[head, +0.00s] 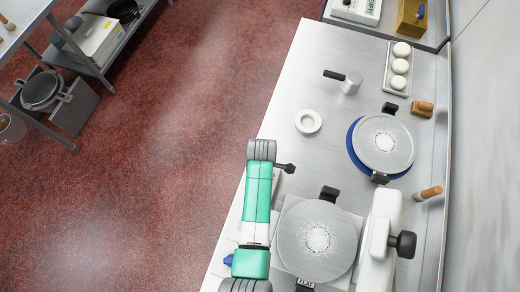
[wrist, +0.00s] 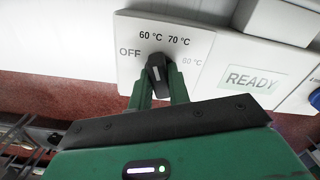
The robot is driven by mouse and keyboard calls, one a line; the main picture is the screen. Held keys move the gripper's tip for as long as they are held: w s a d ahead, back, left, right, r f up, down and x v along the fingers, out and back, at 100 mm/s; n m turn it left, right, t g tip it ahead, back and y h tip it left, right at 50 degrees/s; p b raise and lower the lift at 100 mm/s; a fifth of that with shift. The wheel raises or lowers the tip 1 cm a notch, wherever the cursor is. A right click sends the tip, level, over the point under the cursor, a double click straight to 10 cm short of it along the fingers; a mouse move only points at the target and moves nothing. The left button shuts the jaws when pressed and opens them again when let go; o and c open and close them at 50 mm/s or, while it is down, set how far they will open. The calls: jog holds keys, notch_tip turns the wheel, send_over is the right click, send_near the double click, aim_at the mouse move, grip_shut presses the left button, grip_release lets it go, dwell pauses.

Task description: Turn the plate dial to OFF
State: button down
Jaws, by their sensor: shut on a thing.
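The plate dial (wrist: 157,68) is a black knob with a white mark on a white panel (wrist: 128,75). My gripper (wrist: 158,88) is shut on the dial, with a green finger on each side. The head view shows my green arm, but the dial and my fingertips are not discernible there.
A READY display (wrist: 255,80) is right of the dial. On the counter (head: 310,75) are a round grey plate (head: 295,225) with white powder, another on a blue base (head: 358,160), a white ring (head: 299,122) and a tray of white balls (head: 400,66). Red floor lies left.

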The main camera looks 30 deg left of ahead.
jog(key=shift+r+n, duration=0.15)
jog(key=shift+n, duration=0.65)
jog(key=shift+n+p, duration=0.3)
jog(key=shift+n, duration=0.4)
jog(key=shift+n+p, duration=0.3)
jog(key=shift+n, duration=1.5)
jog(key=n+p, duration=0.1)
jog(key=n, duration=0.2)
jog(key=c, duration=1.2)
grip_release()
jog(key=shift+c, duration=0.2)
